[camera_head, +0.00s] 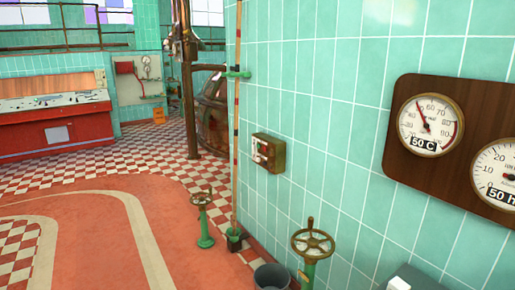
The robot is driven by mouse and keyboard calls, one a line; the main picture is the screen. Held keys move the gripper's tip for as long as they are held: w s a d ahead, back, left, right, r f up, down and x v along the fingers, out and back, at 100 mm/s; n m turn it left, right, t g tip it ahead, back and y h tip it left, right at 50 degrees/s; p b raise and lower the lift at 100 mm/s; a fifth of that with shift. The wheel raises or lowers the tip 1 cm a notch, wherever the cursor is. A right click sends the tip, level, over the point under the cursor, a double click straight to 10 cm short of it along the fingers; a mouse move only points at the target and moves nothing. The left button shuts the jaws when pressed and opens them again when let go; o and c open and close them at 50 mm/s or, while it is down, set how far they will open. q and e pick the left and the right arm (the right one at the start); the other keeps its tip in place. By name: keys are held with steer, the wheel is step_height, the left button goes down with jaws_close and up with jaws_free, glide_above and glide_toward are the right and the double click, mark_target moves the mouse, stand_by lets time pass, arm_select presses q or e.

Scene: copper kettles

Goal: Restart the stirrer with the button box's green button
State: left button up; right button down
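A small brown, rusty-looking box (270,153) is fixed to the green tiled wall near the middle of the view. It may be the button box. Its front faces left and is seen at a steep angle, with small pale and reddish parts on it. I cannot make out a green button there. No stirrer can be told for certain. Neither of my grippers is in view.
A wooden board (393,165) with two round gauges hangs on the right wall. Handwheel valves (313,243) (202,200), a grey bucket (271,277) and a striped pole (237,110) stand along the wall. A red console (55,130) is far left. The floor at left is clear.

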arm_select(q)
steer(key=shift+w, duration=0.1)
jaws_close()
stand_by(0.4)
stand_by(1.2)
